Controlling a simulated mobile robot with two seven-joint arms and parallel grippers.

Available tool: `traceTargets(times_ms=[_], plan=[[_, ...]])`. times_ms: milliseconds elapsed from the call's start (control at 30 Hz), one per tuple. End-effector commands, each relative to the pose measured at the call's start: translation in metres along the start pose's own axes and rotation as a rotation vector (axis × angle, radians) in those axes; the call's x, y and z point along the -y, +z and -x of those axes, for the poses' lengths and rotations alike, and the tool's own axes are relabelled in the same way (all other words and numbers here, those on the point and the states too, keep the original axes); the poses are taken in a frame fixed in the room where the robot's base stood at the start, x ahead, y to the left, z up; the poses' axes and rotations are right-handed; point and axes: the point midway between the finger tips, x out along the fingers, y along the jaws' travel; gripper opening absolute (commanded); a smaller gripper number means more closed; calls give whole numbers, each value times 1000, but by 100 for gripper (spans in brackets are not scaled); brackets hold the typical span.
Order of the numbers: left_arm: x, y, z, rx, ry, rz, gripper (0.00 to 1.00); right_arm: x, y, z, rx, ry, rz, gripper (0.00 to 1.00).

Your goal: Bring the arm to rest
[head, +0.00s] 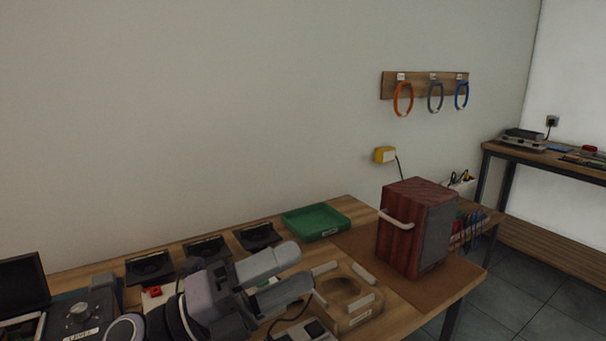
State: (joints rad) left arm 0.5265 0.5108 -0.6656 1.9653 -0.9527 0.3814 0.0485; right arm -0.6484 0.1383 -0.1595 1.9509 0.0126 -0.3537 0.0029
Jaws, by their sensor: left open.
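My left gripper (300,268) shows at the lower middle of the head view, over the front part of the wooden bench (352,210). Its two grey fingers are apart and point right, with nothing seen between them. Just right of the fingertips is a wooden block with a round recess (352,318) and pale bars on top. The gripper hides part of the bench and the things behind it. I cannot tell how high it is above the bench. My right gripper is not in view.
A red-brown wooden speaker box (400,245) with a pale handle stands on a brown mat (352,243). A green tray (316,222) lies at the back. Several black cradles (204,248) line the back left. A black control box (82,315) stands far left. Coloured rings (403,99) hang on the wall.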

Motion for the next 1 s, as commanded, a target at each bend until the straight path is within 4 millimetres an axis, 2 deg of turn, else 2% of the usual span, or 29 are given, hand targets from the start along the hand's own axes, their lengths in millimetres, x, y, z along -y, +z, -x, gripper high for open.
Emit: traceTargets(times_ms=[133, 233, 367, 467, 567, 733, 800, 1000], plan=[[2, 30, 23, 324, -106, 238, 59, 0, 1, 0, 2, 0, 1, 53], [-9, 49, 50, 546, -139, 400, 59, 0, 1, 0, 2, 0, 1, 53], [-38, 64, 98, 837, -140, 615, 59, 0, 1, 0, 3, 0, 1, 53], [-67, 62, 140, 1056, -110, 783, 59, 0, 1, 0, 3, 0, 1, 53], [-100, 46, 184, 1272, -51, 953, 59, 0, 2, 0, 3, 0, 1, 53], [-146, -9, 254, 1603, 102, 1226, 59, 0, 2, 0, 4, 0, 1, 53], [-158, -36, 276, 1710, 173, 1319, 59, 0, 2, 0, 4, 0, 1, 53], [-173, -102, 318, 1920, 353, 1509, 59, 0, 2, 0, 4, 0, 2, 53]])
